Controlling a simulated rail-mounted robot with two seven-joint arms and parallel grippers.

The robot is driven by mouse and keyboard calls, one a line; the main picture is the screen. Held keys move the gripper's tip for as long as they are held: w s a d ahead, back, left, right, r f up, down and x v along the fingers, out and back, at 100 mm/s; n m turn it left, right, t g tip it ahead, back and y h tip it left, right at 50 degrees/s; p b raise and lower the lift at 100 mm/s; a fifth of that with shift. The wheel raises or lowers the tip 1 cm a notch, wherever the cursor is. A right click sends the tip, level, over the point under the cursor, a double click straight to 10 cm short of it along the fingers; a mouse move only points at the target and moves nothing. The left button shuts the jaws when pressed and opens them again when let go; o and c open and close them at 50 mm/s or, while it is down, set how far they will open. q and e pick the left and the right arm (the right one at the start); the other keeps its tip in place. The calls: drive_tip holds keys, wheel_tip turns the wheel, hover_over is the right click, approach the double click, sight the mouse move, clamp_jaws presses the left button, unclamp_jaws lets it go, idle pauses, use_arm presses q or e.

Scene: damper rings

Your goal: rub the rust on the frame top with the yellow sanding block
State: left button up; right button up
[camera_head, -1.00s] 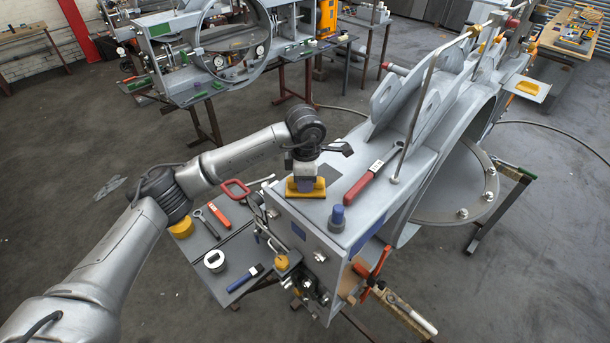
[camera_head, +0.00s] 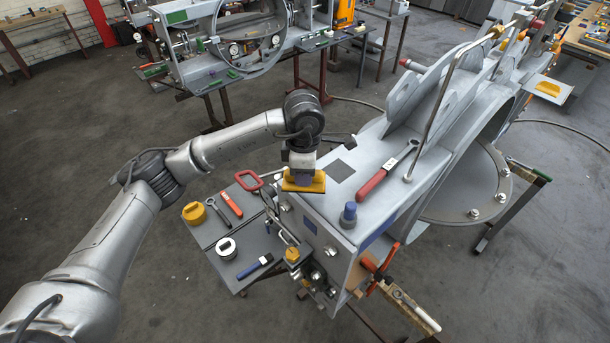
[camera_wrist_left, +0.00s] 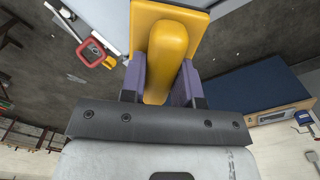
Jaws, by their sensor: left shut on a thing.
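The yellow sanding block (camera_head: 303,184) is held in my left gripper (camera_head: 302,174), at the left edge of the grey frame top (camera_head: 326,198). In the left wrist view the purple fingers are shut on the raised grip of the sanding block (camera_wrist_left: 167,50). I cannot tell whether its underside touches the frame top. A dark grey square patch (camera_head: 341,170) lies on the frame top just right of the block. I see no clear rust colour there; the gripper and block cover part of the surface. My right gripper is not in view.
A red-handled wrench (camera_head: 378,182) and a blue-capped cylinder (camera_head: 349,215) are on the frame top. A bent rod (camera_head: 430,110) rises behind them. A side table (camera_head: 234,268) at lower left holds several tools. A red clamp handle (camera_head: 249,180) stands close left of the block.

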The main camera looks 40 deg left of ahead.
use_arm(q)
drive_tip(key=shift+r+p, duration=0.7)
drive_tip(key=shift+r, duration=1.1)
